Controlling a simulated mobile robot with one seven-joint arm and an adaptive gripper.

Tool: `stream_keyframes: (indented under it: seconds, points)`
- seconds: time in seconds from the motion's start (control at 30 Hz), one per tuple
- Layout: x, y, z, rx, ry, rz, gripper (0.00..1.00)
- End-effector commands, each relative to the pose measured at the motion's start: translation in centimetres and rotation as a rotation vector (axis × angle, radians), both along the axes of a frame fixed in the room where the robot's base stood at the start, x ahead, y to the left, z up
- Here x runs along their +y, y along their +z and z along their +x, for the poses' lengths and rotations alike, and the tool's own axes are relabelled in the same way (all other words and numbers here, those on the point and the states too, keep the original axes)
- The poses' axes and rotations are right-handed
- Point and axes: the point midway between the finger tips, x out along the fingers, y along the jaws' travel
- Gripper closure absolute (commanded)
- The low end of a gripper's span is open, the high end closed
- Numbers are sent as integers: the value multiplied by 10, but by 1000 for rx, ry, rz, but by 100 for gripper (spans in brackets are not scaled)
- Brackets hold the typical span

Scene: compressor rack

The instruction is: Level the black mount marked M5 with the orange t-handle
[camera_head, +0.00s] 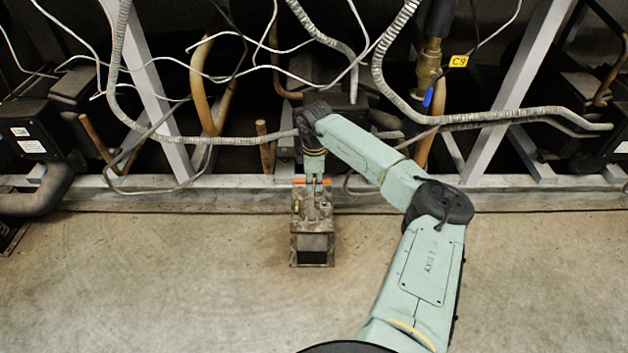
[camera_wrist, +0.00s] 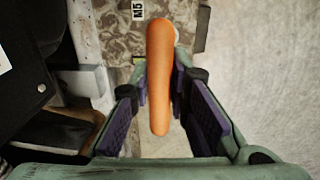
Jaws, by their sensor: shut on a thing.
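The orange t-handle (camera_wrist: 160,75) shows in the wrist view as a smooth bar between my finger pads. My gripper (camera_wrist: 160,90) is shut on it. In the head view the orange t-handle (camera_head: 299,181) shows on both sides of my gripper (camera_head: 314,181), which points down over the mount. The mount (camera_head: 312,222) is a worn, mottled block with a dark front face, standing on the floor. An M5 label (camera_wrist: 139,10) is at the top of the wrist view, by the mottled surface. A small yellow-green part (camera_wrist: 138,59) sits beside the handle. The handle's lower end is hidden.
A pale frame rail (camera_head: 240,198) runs behind the mount. Conduits, loose cables and copper pipes (camera_head: 200,85) hang above it. A dark compressor box (camera_head: 35,132) stands at left. The concrete floor (camera_head: 160,275) in front is clear.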

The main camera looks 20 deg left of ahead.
Motion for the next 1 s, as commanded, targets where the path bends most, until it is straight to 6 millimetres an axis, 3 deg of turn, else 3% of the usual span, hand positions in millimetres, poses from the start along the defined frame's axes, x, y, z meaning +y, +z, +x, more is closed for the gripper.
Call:
stream_keyframes:
  seconds: [0.57,1.0]
  points:
    - [0,2,0,-1,-8,1,100]
    - [0,1,-1,0,-211,1,100]
